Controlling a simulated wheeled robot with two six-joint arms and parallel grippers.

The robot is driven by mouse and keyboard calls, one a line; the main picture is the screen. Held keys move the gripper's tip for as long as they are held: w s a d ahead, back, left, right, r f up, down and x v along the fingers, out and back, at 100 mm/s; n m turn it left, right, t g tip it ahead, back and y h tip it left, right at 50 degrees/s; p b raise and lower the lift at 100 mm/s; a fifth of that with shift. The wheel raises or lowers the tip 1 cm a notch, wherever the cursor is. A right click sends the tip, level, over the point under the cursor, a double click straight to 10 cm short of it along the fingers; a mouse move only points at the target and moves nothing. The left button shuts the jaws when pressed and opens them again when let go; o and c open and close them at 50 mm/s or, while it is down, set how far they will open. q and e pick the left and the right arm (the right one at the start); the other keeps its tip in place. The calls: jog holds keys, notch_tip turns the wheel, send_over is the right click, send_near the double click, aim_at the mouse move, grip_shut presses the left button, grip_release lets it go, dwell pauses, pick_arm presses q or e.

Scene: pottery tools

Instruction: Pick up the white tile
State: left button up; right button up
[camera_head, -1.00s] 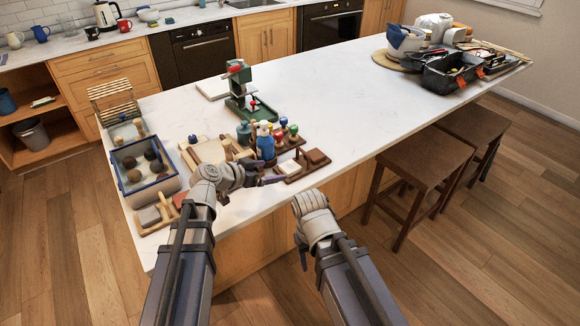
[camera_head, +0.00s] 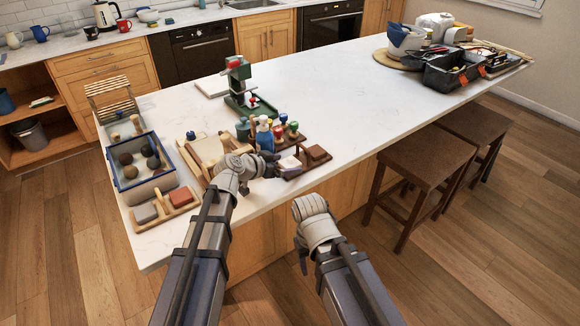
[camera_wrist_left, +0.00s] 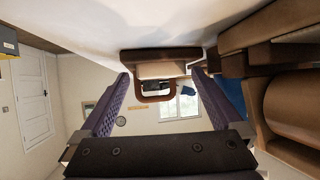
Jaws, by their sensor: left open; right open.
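The white tile (camera_head: 289,164) is a small pale block on a wooden holder (camera_head: 292,174) near the front edge of the counter. A brown tile (camera_head: 316,153) sits to its right on the same holder. My left gripper (camera_head: 272,164) is open just left of the white tile. In the left wrist view the pale tile (camera_wrist_left: 160,70) shows beyond and between the open fingertips (camera_wrist_left: 161,78), apart from them. The gripper partly hides the holder's left end in the head view. My right gripper (camera_head: 303,262) hangs low in front of the counter, its fingers barely visible.
A blue spray bottle (camera_head: 264,135) and several coloured-knob tools (camera_head: 293,131) stand close behind the holder. A blue-rimmed box (camera_head: 147,186) with dark balls is at left. A green press (camera_head: 243,95) stands behind.

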aim_at(285, 166)
pick_arm(q)
jog(key=c, duration=1.3)
jog(key=shift+r, duration=0.1)
jog(key=shift+c, duration=0.2)
pick_arm(e)
jog(key=shift+r, duration=0.15)
notch_tip(285, 166, up, 10)
jog(key=p, duration=1)
jog(key=shift+c, duration=0.5)
pick_arm(q)
notch_tip(285, 166, up, 10)
